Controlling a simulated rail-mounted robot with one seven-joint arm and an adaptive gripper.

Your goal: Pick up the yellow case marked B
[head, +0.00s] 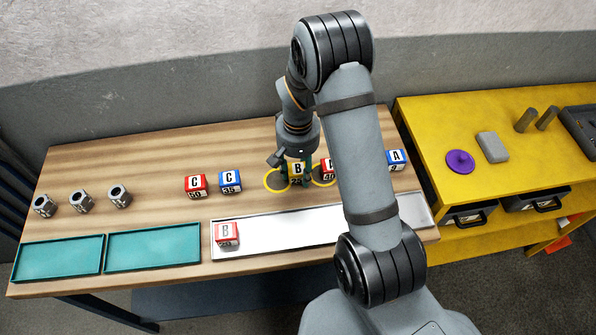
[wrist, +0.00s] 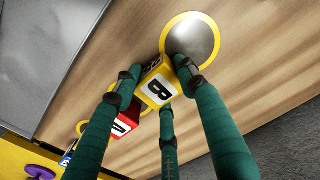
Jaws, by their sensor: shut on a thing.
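The yellow case marked B (head: 297,171) stands toward the back of the wooden table, and it also shows in the wrist view (wrist: 157,90). My gripper (head: 297,163) is above it, pointing down. In the wrist view, the green fingers of my gripper (wrist: 156,88) close around the case's sides, and its B face is toward the camera. I cannot tell whether the case touches the table. Fingers and my arm hide part of it in the head view.
Yellow-rimmed discs (head: 277,180) flank the case. A red case (head: 328,168) stands close right, partly hidden by my arm; a blue A case (head: 396,159) is beyond. Red (head: 196,186) and blue C cases (head: 231,181) stand left. A red B case (head: 227,234) lies in the silver tray (head: 285,236).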

